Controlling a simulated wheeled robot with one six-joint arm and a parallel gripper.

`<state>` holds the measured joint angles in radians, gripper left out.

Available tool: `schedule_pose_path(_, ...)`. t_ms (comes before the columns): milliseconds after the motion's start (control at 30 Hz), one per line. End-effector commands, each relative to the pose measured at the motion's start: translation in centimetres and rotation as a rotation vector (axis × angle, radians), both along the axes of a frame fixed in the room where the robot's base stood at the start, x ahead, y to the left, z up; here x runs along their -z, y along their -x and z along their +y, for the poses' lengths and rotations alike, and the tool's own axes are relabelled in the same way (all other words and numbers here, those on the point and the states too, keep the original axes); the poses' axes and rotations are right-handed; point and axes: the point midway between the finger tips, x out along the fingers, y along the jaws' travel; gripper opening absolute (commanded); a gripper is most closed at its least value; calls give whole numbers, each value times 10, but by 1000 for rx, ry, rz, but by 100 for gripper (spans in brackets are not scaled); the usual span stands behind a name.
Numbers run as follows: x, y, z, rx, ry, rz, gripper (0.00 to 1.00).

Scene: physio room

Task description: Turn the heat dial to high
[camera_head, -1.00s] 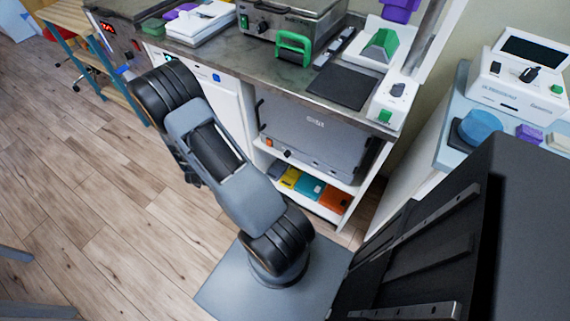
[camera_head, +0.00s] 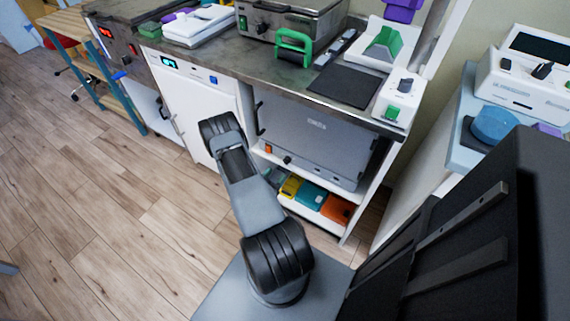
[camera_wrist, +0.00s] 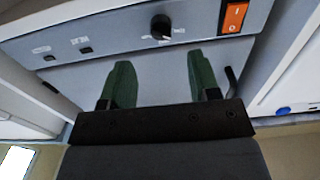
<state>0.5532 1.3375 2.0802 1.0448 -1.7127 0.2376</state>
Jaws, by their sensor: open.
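A black dial (camera_wrist: 161,27) sits on the grey front panel of a cabinet in the wrist view, with small pale labels around it too small to read. The same dial (camera_head: 287,160) shows low on the grey cabinet (camera_head: 318,135) under the counter in the head view. An orange switch (camera_wrist: 234,17) is beside it; in the head view it is left of the dial (camera_head: 268,149). My gripper (camera_wrist: 162,72) has green fingers spread apart with nothing between them. The fingers point toward the panel, with the dial beyond their tips.
A white cabinet (camera_head: 196,105) stands left of the grey one. A shelf below holds coloured packs (camera_head: 310,195). The counter (camera_head: 262,62) above carries a steel unit, a green-handled item and a dark mat. Wooden floor is clear at left.

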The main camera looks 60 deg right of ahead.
Motion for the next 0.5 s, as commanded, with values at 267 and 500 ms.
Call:
schedule_pose_path(267, 0, 1, -48, 2, 2, -2, 56)
schedule_pose_path(500, 0, 0, -69, -1, 1, -1, 56)
